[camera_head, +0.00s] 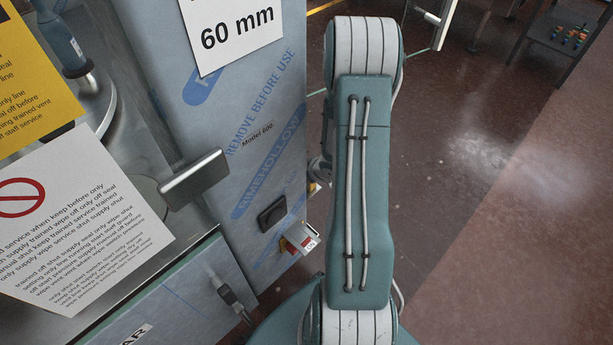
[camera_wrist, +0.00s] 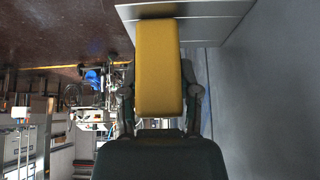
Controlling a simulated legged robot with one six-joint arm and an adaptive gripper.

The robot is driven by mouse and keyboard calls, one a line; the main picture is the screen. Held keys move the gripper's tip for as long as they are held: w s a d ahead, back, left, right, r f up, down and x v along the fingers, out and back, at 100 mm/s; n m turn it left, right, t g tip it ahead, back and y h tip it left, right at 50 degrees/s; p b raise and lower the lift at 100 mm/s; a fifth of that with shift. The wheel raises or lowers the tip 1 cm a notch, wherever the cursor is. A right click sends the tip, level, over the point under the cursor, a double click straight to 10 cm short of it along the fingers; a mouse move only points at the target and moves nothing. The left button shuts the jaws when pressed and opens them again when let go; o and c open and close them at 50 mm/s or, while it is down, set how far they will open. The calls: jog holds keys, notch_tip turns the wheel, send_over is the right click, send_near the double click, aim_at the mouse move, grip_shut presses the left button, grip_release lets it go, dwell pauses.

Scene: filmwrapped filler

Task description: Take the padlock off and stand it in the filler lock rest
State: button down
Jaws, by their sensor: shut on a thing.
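A yellow block-shaped body, which I take to be the padlock (camera_wrist: 158,50), fills the middle of the wrist view. My gripper (camera_wrist: 159,92) is shut on it, with one dark finger along each side. The shackle is not visible, so I cannot tell whether it is clear of everything. The padlock's far end overlaps a pale metal plate (camera_wrist: 213,24); I cannot tell if they touch. In the head view my arm hides the gripper and padlock. I cannot make out the filler lock rest for certain.
The film-wrapped cabinet (camera_head: 262,95) stands left of my arm. It carries a dark square fitting (camera_head: 272,214), a small box with a red and white label (camera_head: 300,238), and a protruding grey handle (camera_head: 195,179). Open floor (camera_head: 470,215) lies right, with a dark cart (camera_head: 560,40) far back.

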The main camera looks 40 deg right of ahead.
jog(key=shift+s+f, duration=0.1)
jog(key=shift+f, duration=0.05)
jog(key=shift+c, duration=1.2)
grip_release()
jog(key=shift+s+r, duration=0.15)
jog(key=shift+r, duration=0.3)
jog(key=v, duration=1.1)
